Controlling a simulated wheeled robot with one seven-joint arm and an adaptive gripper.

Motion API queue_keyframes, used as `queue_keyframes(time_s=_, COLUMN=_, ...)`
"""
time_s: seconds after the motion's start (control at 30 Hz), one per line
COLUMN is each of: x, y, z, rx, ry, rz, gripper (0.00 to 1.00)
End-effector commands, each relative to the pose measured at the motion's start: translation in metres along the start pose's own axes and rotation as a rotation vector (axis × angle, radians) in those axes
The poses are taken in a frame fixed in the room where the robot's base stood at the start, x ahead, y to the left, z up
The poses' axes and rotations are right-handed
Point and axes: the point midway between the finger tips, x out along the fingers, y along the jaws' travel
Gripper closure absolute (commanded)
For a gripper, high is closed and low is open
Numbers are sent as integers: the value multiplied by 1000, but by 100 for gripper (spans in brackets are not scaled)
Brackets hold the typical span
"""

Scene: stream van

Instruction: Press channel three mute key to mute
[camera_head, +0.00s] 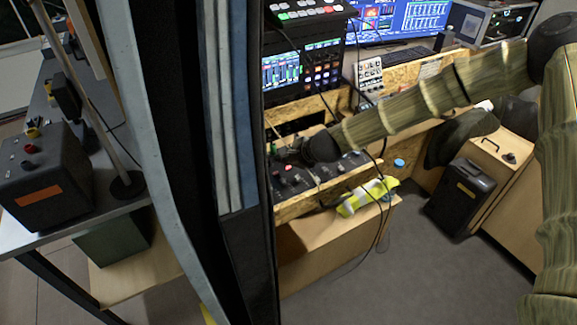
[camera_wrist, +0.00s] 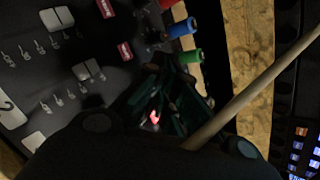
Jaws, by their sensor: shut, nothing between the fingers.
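The dark audio panel (camera_head: 322,172) sits in a wooden frame in the head view, under my arm's end. In the wrist view the panel (camera_wrist: 60,78) fills the upper left, with pale square keys (camera_wrist: 57,18), (camera_wrist: 88,70), rows of small metal toggles and red labels. I cannot read which key is channel three's mute. My gripper (camera_wrist: 165,105) is shut and empty, its dark fingers over the panel's edge near the coloured knobs. A small red light (camera_wrist: 155,117) glows between or behind the fingers. In the head view my gripper (camera_head: 287,156) is small and dark above the panel; contact cannot be told.
Red, blue (camera_wrist: 182,28) and green (camera_wrist: 190,56) knobs stand close to the fingers. A pale rod (camera_wrist: 250,95) crosses the wrist view. A video switcher (camera_head: 303,72) stands behind the panel, and black cables hang in front. A dark door post (camera_head: 240,200) stands left of the panel.

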Motion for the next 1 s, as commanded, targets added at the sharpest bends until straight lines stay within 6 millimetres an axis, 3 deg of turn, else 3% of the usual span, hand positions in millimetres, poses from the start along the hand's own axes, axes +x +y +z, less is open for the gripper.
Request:
queue_keyframes(time_s=0.43, x=-4, y=-3, z=3, rx=0, ry=0, rz=0, gripper=100)
queue_keyframes(time_s=1.0, x=-34, y=-25, z=25, rx=0, ry=0, rz=0, gripper=100)
